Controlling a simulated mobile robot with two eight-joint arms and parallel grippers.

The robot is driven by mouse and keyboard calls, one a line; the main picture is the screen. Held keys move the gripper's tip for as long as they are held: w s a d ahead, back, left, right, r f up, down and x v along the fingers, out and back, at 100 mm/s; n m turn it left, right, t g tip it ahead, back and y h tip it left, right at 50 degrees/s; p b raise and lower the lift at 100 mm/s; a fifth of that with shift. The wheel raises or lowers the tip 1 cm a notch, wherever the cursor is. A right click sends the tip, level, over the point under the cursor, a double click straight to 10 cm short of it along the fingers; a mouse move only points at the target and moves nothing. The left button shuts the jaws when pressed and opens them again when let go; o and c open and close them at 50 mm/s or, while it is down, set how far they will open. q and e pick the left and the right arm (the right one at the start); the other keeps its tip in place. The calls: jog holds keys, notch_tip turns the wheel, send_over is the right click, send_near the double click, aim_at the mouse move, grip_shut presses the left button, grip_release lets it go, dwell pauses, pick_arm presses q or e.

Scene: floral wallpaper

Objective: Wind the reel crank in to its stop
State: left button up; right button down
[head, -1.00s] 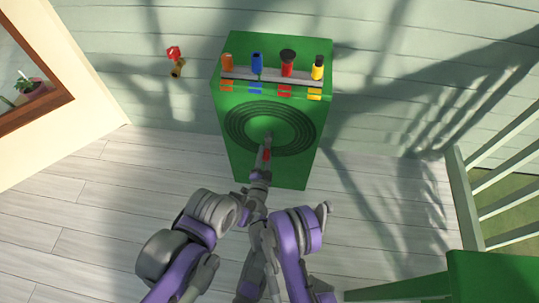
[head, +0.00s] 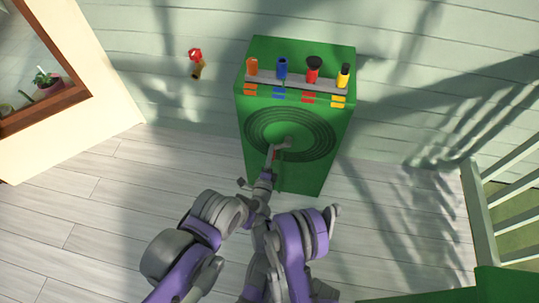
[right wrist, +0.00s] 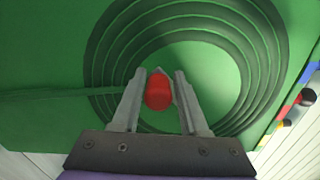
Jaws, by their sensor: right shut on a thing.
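The green cabinet (head: 310,180) stands against the wall, with a round reel (head: 318,142) of dark concentric rings on its face. A short grey crank (head: 284,147) sits near the reel's middle. Its red knob (right wrist: 158,92) lies between the two fingers of my right gripper (right wrist: 158,85) in the right wrist view. My right gripper (head: 271,160) is shut on this knob, at the lower left of the reel's middle in the head view, and mostly hides it there. My left gripper cannot be made out.
A grey rack (head: 297,84) on the cabinet holds orange, blue, red and yellow nozzles. A red-handled brass tap (head: 196,63) is on the wall at left. A pale railing (head: 478,215) stands at right. Plank floor (head: 110,200) lies clear at left.

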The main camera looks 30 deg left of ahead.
jog(key=shift+w+d+r+m, duration=0.1)
jog(key=shift+d+r+m, duration=0.1)
jog(key=shift+m, duration=0.3)
jog(key=c, duration=0.5)
grip_release()
jog(key=shift+d, duration=0.1)
jog(key=shift+c, duration=0.2)
jog(key=shift+a, duration=0.2)
